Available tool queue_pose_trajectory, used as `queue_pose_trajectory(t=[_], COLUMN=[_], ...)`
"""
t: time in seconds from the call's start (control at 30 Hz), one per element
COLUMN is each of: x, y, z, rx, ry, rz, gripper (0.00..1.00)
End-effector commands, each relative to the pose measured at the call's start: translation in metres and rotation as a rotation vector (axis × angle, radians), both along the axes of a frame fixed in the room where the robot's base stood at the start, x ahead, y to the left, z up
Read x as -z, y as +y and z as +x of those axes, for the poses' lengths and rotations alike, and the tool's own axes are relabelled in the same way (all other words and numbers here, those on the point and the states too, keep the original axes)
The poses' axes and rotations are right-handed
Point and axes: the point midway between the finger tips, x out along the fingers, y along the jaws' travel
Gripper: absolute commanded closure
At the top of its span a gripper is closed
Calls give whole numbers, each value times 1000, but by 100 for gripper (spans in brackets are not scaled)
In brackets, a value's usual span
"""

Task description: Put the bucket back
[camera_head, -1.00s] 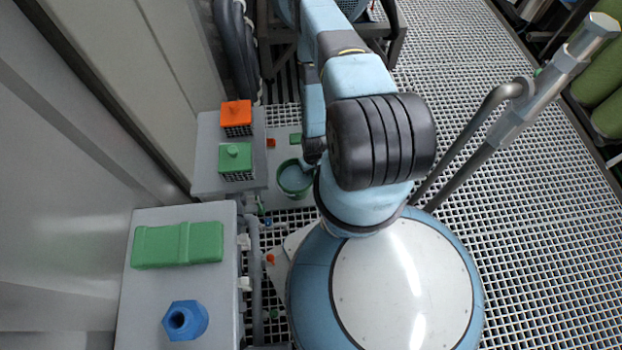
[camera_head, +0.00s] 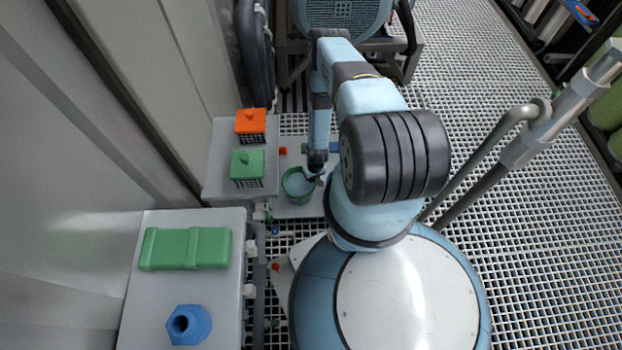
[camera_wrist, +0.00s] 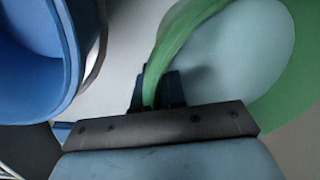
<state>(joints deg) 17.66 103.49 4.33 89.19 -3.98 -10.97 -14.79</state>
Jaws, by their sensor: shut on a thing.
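The green bucket (camera_head: 299,185), with a pale blue-grey inside, is on or just above a light grey plate (camera_head: 292,208) on the grating floor; I cannot tell whether it touches. My gripper (camera_head: 314,174) is at the bucket's right side. In the wrist view the green bucket rim (camera_wrist: 172,48) passes between the fingers of my gripper (camera_wrist: 158,88), which are shut on it. A blue round open vessel (camera_wrist: 62,60) fills the left of the wrist view. In the head view only a bit of blue (camera_head: 334,147) shows beside my arm.
A grey stand left of the bucket carries an orange-lidded basket (camera_head: 251,124) and a green-lidded basket (camera_head: 248,167). A nearer grey box (camera_head: 205,283) carries a green block (camera_head: 185,248) and a blue hex piece (camera_head: 188,324). Pipes run beside it. Open grating lies to the right.

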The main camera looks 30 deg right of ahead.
Motion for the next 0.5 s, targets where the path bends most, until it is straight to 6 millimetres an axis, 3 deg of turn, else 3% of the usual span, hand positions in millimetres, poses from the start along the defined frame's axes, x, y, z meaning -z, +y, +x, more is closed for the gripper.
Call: queue_pose_trajectory(t=[0.47,0.5], x=[9,9], y=[0,0], z=[1,0], rx=[1,1], ry=[-1,-1], rz=[0,0], gripper=[100,86])
